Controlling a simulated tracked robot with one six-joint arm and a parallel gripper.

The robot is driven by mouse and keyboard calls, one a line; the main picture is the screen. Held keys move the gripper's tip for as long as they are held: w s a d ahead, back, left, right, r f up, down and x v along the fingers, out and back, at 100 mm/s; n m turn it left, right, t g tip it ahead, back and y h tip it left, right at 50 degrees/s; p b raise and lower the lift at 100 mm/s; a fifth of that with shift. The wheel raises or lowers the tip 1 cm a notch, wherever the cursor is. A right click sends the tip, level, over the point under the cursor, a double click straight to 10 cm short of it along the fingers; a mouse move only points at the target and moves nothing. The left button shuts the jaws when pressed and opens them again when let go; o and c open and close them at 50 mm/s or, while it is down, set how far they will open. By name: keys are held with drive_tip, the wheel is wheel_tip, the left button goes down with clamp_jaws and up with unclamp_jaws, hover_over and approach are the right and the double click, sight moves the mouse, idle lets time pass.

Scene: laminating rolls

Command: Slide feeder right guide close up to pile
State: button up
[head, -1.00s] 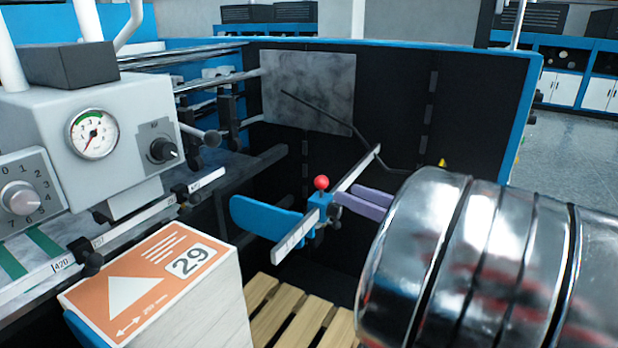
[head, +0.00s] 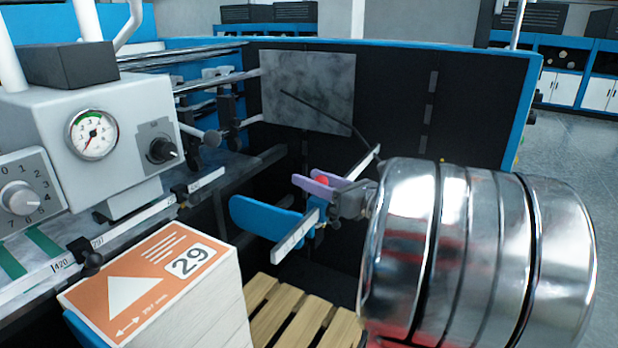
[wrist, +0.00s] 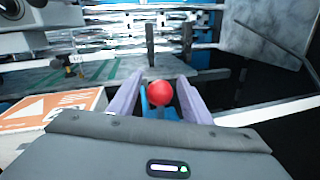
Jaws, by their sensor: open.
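The right guide is a blue plate (head: 265,217) on a scaled silver bar (head: 295,234), with a red knob (head: 322,181) on top. The pile (head: 195,290), a stack with an orange top sheet marked 29, stands to its left with a gap between them. My gripper (head: 317,185) has purple fingers around the red knob in the head view. In the wrist view the knob (wrist: 160,93) sits between the two open fingers (wrist: 158,98), with space showing on both sides. The pile's corner (wrist: 45,108) shows at left there.
A wooden pallet (head: 300,315) lies below the guide. The grey control box (head: 95,125) with gauge and dials stands left, above the feed table. A dark panel (head: 395,105) closes the back. The bar's far end (head: 365,165) runs behind my gripper.

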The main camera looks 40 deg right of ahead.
drive_tip(key=shift+w+a, duration=0.15)
drive_tip(key=shift+w, duration=0.75)
drive_tip(key=shift+c, duration=0.6)
clamp_jaws()
